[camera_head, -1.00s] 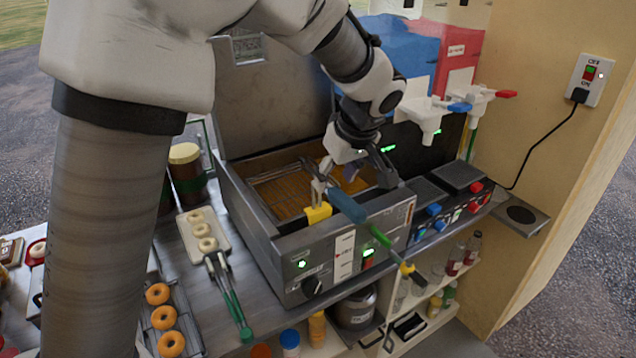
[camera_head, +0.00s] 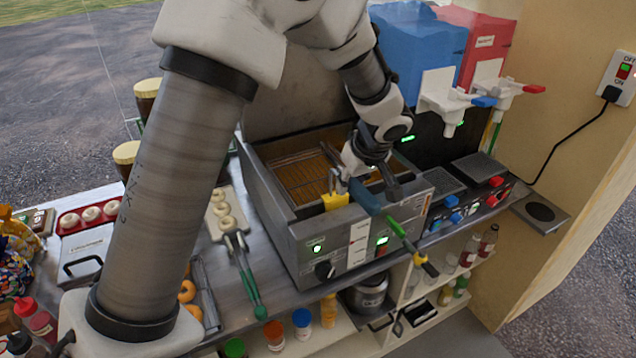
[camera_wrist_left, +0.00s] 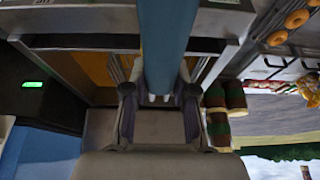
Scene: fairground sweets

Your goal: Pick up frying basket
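The frying basket (camera_head: 302,178) sits in the steel fryer (camera_head: 300,235), its wire mesh over amber oil. Its blue handle (camera_head: 365,197) sticks out over the fryer's front; it also shows in the left wrist view (camera_wrist_left: 167,40). My left gripper (camera_head: 370,180) is at the handle, above the fryer's front rim. In the left wrist view its fingers (camera_wrist_left: 160,105) stand apart on either side of the handle, with small gaps showing. Part of the basket is hidden by my arm. My right gripper is not in view.
A yellow clip (camera_head: 335,201) sits on the front rim. Blue (camera_head: 420,50) and red (camera_head: 485,45) dispensers stand behind right.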

